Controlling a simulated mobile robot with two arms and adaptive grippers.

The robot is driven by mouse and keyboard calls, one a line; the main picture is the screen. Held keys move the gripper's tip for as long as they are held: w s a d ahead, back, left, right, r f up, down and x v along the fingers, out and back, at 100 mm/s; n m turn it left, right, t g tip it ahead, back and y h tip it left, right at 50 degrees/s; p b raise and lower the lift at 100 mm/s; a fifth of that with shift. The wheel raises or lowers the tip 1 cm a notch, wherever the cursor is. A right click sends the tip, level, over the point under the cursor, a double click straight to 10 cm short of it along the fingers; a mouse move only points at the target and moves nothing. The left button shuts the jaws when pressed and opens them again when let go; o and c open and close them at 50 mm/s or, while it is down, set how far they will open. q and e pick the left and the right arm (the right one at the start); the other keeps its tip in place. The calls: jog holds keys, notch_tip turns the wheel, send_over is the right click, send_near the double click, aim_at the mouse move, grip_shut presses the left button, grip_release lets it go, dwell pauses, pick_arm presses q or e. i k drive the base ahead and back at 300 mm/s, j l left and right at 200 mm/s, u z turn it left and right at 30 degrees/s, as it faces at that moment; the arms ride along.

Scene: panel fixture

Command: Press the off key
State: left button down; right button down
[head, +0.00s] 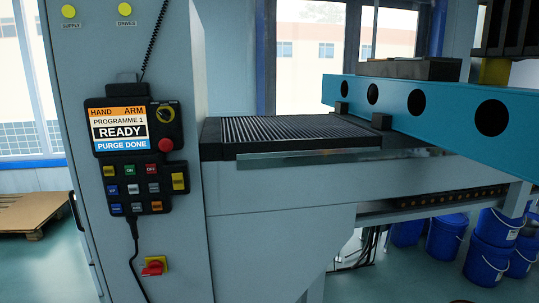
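A black control pendant (110,182) hangs upright on the grey panel at the left of the head view. On its keypad, a small red key (152,169) in the top row looks marked OFF, though the lettering is tiny. A green key (130,170) sits just left of it, and a larger yellow key (179,181) is to its right. The pendant screen (119,131) reads "HAND ARM, PROGRAMME 1, READY, PURGE DONE". Neither of my grippers is in view.
A red rotary switch (153,266) is below. The machine bed (290,132) and teal beam (435,112) extend right. Blue buckets (448,236) stand on the floor.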

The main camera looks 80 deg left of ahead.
aim_at(150, 168)
jog(key=u, duration=3.3)
